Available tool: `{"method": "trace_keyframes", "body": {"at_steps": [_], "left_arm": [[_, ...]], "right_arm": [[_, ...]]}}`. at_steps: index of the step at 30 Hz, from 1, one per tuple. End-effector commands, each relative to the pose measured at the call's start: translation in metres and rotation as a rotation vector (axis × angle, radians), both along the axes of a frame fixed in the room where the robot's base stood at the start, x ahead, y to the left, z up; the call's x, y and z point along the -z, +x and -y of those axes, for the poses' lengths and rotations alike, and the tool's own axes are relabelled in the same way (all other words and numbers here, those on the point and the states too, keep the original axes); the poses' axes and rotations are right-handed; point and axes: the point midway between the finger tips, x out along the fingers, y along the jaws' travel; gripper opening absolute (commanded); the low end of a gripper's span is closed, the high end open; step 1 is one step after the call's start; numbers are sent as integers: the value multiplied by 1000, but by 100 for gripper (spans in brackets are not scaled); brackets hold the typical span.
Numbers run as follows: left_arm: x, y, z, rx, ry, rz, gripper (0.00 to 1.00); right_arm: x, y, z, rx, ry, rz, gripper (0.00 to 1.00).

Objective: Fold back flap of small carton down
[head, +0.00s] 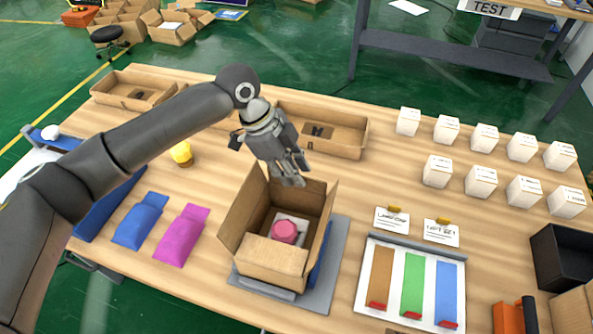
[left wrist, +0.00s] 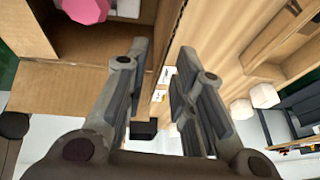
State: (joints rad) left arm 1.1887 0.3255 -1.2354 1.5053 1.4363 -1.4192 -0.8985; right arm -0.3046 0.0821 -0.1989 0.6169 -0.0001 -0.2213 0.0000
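The small brown carton (head: 272,262) stands open on a grey mat, its side flaps (head: 240,208) raised. Inside it lies a round pink item (head: 285,232) on a pale insert; the pink item also shows in the left wrist view (left wrist: 86,9). The back flap (head: 316,190) stands up at the carton's far side, partly hidden by my left gripper (head: 294,178). That gripper points down at this far edge. In the left wrist view its two fingers (left wrist: 162,52) are apart, with the carton's edge close beside them. I cannot tell whether they touch the flap. My right gripper is out of view.
Shallow cardboard trays (head: 335,130) lie behind the carton. Several white boxes (head: 481,181) stand at the right. A board with coloured strips (head: 413,283) lies to the carton's right. Blue and magenta pouches (head: 182,236) lie to its left. A black bin (head: 560,255) stands far right.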

Motion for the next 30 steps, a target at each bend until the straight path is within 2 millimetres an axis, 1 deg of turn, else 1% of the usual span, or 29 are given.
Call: {"method": "trace_keyframes", "body": {"at_steps": [1,5,9,14,15,20,21,30], "left_arm": [[6,-1,3,0,1,-3,24],[15,-1,6,0,1,0,24],[19,-1,8,0,0,2,24],[19,-1,8,0,0,2,24],[19,-1,8,0,0,2,23],[19,-1,8,0,1,1,2],[19,-1,8,0,1,1,0],[19,-2,7,0,-3,7,0]], "right_arm": [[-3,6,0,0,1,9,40],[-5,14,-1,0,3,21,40],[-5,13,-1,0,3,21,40],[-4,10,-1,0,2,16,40],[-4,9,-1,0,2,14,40],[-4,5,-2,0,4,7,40],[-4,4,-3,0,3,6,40],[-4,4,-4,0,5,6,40]]}}
